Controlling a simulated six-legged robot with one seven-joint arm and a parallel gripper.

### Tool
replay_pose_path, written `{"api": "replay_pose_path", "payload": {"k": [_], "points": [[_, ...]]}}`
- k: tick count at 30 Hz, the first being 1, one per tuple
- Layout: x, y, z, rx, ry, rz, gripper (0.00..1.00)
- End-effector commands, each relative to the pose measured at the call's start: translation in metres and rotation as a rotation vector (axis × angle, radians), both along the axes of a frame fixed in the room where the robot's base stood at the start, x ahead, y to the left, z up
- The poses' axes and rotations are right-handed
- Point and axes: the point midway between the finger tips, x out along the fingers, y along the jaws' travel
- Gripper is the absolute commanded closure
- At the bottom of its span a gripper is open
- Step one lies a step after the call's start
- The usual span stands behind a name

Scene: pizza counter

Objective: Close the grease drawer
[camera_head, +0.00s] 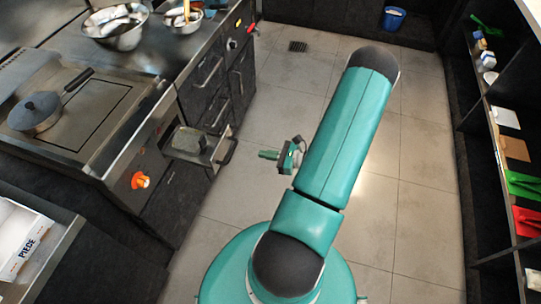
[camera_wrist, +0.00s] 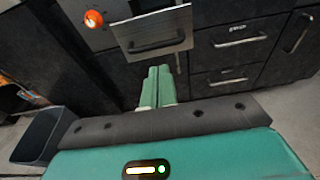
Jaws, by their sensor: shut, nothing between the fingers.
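The grease drawer (camera_head: 212,158) stands pulled out from the front of the griddle counter in the head view, with a grey block-like thing inside it. Its steel front with a dark bar handle shows at the top of the wrist view (camera_wrist: 152,30). My gripper (camera_head: 266,155) is in front of the drawer, to its right in the head view, apart from the handle. In the wrist view its two green fingers (camera_wrist: 157,85) are together and empty, pointing towards the area just below the drawer handle.
An orange knob (camera_head: 140,181) is on the counter front beside the drawer. Closed dark drawers (camera_head: 212,95) are on the other side. A pan (camera_head: 36,111) rests on the griddle. Shelves (camera_head: 505,150) line the right. The tiled floor between is clear.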

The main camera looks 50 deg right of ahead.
Motion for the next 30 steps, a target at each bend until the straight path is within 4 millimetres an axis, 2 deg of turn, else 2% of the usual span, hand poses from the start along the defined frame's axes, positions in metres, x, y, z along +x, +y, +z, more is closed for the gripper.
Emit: {"api": "replay_pose_path", "payload": {"k": [9,15,30], "points": [[0.058,0.024,-0.013,0.001,0.002,0.004,1.0],[0.081,0.033,-0.017,0.0,0.001,0.003,1.0],[0.088,0.035,-0.019,0.0,0.002,0.002,1.0]]}}
